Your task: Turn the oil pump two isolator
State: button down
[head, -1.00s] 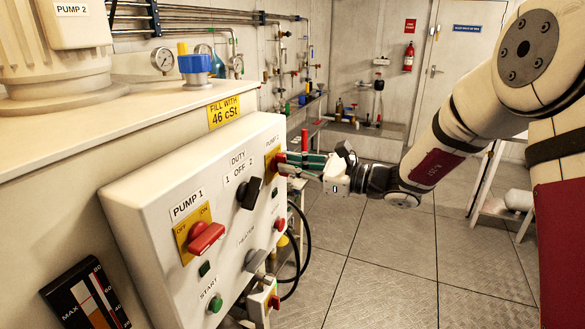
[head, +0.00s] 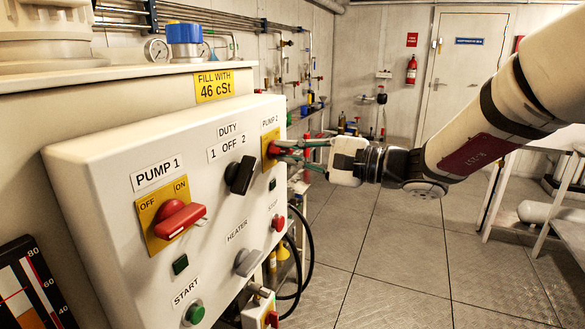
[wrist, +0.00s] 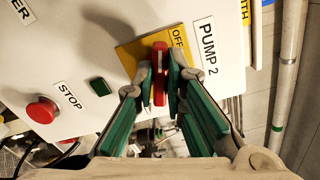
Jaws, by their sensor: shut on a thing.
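The pump two isolator is a red rotary handle (wrist: 159,62) on a yellow plate (wrist: 130,54) beside the "PUMP 2" label (wrist: 209,55) in the wrist view. "OFF" shows on the plate; any other marking is hidden. In the head view the plate (head: 268,135) sits at the panel's far upper right, with the handle mostly hidden by the fingers. My gripper (wrist: 161,82) has green-padded fingers, one on each side of the handle, and is shut on it. In the head view my gripper (head: 284,151) reaches the plate from the right.
The sloping white panel (head: 100,165) also carries the red Pump 1 isolator (head: 180,220), a black duty switch (head: 240,174), a heater switch (head: 248,262) and push buttons. A red stop button (wrist: 42,110) is near the isolator. Open floor (head: 400,260) lies to the right.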

jog(key=shift+f+n+b, duration=0.2)
jog(key=shift+n+b, duration=0.75)
jog(key=shift+b, duration=0.65)
jog(key=shift+f+n+b, duration=0.15)
jog(key=shift+n+b, duration=0.8)
jog(key=shift+b, duration=0.6)
jog(key=shift+r+b, duration=0.1)
jog(key=shift+b, duration=0.25)
jog(key=c, duration=1.6)
grip_release()
jog(key=shift+c, duration=0.2)
jog(key=v, duration=1.2)
jog(key=shift+r, duration=0.1)
